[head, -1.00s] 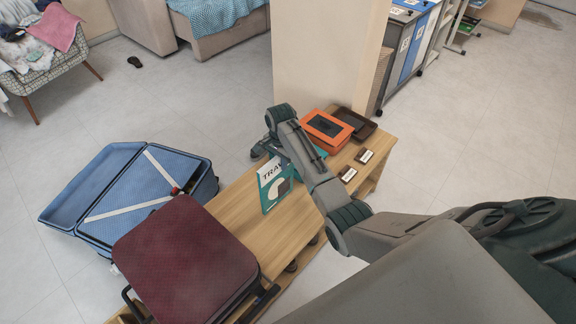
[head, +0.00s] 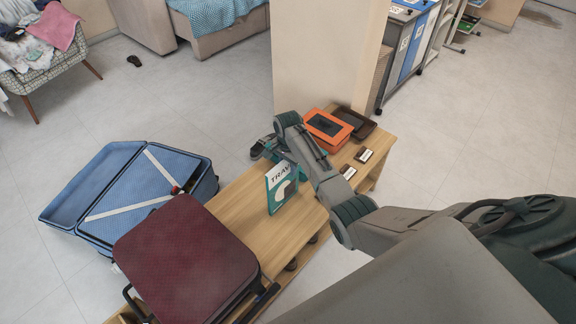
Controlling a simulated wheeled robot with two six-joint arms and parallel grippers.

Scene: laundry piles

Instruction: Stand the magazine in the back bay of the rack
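The magazine (head: 283,191), teal and white with "TRAV" lettering, is upright over the wooden bench top, just below my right gripper (head: 272,158). The gripper comes down from the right arm at the magazine's top edge. Its fingertips are mostly hidden, but the magazine moves along with it, so it appears shut on the magazine. I cannot tell whether the magazine's lower edge touches the bench. A rack is not clearly visible; a bit of teal shows beside my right forearm, which hides that area. My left gripper is not in view.
The wooden bench (head: 238,199) holds a maroon suitcase (head: 185,255) at the near end. An orange box (head: 326,131), a dark brown tray (head: 364,127) and two small dark labelled blocks (head: 363,155) are at the far end. An open blue suitcase (head: 110,195) lies left. A pillar (head: 325,55) rises behind.

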